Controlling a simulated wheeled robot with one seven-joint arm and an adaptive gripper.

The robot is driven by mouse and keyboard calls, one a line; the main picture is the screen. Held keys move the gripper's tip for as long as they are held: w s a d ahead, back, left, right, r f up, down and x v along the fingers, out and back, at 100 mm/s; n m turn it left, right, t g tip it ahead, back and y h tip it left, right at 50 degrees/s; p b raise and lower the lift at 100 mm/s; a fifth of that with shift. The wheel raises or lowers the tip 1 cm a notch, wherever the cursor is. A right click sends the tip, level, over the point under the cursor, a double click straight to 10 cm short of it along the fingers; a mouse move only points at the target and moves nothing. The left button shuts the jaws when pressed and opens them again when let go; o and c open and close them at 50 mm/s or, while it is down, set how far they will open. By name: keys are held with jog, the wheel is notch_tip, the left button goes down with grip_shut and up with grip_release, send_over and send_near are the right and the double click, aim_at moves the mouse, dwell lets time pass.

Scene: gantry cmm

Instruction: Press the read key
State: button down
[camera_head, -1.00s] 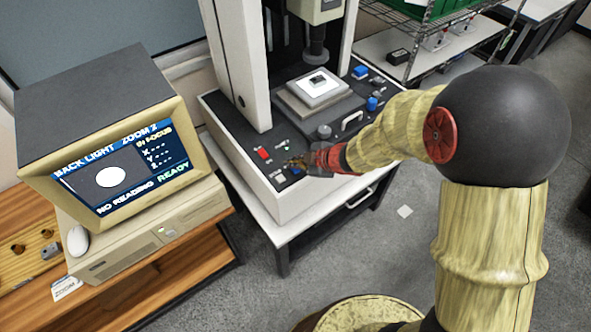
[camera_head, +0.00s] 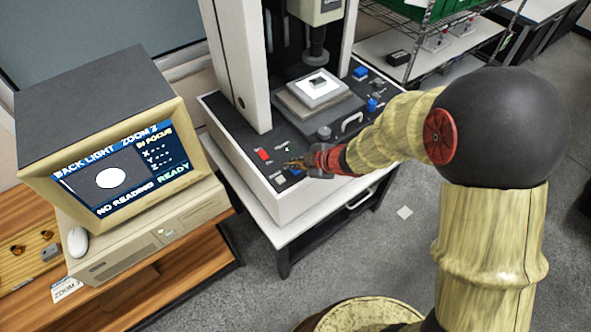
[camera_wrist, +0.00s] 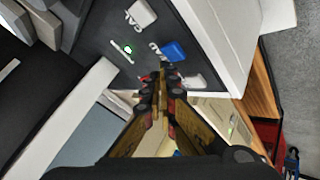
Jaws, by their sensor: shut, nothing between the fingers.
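The measuring machine's dark control panel (camera_head: 243,140) carries several keys near its front corner. A blue key (camera_wrist: 174,50) lies just beyond my fingertips in the wrist view; the lettering beside it is partly hidden and looks like the end of "READ". A pale key (camera_wrist: 142,14) with a label like "CAL" sits further off. My gripper (camera_wrist: 160,74) is shut and empty, its tips close to the blue key; I cannot tell whether they touch anything. In the head view my gripper (camera_head: 292,162) is over the front corner of the panel. The monitor (camera_head: 110,170) shows "NO READING" and "READY".
A small green light (camera_wrist: 127,48) is lit on the panel. A red key (camera_head: 264,155) lies left of my gripper. The stage (camera_head: 317,90) with a bright plate, a handle (camera_head: 352,121) and blue knobs (camera_head: 372,104) stand behind. Floor at the front is clear.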

aim_at(294, 172)
jog(key=shift+f, duration=0.4)
jog(key=shift+f+b, duration=0.35)
jog(key=shift+f, duration=0.05)
dwell(0.9)
jog(key=shift+r, duration=0.1)
jog(key=shift+r+p, duration=0.7)
jog(key=shift+p, duration=0.25)
jog(key=shift+r, duration=0.1)
notch_tip(294, 172, up, 5)
jog(key=p, duration=0.5)
dwell(0.5)
